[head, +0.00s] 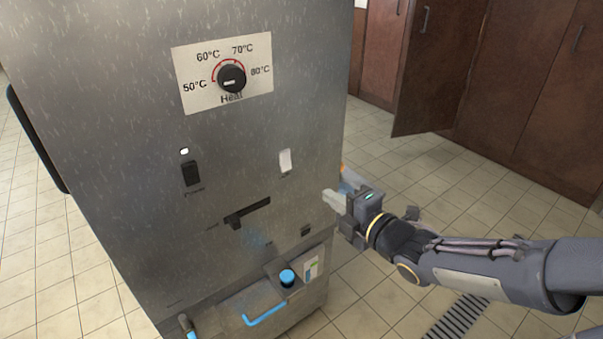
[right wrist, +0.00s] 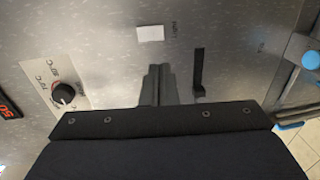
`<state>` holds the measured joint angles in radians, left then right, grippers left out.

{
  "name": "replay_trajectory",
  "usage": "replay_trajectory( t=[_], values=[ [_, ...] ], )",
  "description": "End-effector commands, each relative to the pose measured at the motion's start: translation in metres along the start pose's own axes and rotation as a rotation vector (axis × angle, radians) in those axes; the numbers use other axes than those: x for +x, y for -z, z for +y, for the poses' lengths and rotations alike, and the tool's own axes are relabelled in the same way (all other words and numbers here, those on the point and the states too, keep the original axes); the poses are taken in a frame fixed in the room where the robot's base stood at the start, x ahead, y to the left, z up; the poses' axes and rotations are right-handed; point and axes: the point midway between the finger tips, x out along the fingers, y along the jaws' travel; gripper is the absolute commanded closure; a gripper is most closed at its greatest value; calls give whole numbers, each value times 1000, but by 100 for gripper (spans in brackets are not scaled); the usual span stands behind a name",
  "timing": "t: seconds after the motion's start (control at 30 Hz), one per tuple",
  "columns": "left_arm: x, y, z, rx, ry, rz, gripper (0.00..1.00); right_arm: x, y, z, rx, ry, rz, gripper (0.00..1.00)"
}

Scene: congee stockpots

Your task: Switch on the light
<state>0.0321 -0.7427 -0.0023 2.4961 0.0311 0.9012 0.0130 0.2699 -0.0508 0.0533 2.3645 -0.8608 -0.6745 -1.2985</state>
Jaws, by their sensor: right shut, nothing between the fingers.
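A grey steel cabinet (head: 235,130) fills the left and middle of the head view. A white switch (head: 285,161) with a tiny unreadable label sits on its front face, right of centre. It also shows in the right wrist view as a white rectangle (right wrist: 150,34), just beyond the fingertips. My right gripper (head: 328,197) is shut and empty, close to the front face, below and right of the white switch in the head view. Its two fingers (right wrist: 158,80) are together in the wrist view. I cannot tell whether they touch the panel. My left gripper is not in view.
A black Power switch (head: 191,173) with a small lit white lamp (head: 184,151) is left of the white switch. A Heat dial (head: 231,79) is above. A black lever (head: 247,213) is below. Wooden cupboards (head: 520,90) stand behind; tiled floor lies right.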

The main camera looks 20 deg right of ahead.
Motion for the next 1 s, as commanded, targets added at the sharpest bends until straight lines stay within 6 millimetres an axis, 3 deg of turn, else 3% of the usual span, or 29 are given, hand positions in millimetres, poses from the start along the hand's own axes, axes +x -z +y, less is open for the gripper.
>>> replay_trajectory(
  t=[0.27, 0.7, 1.0],
  values=[
    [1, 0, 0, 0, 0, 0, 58, 10, 0, -1, 5, 2, 1, 100],
    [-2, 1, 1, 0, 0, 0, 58, 97, 0, 0, 7, 2, 1, 100],
    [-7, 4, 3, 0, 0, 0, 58, 135, 0, 0, 4, 3, -1, 100]
  ],
)
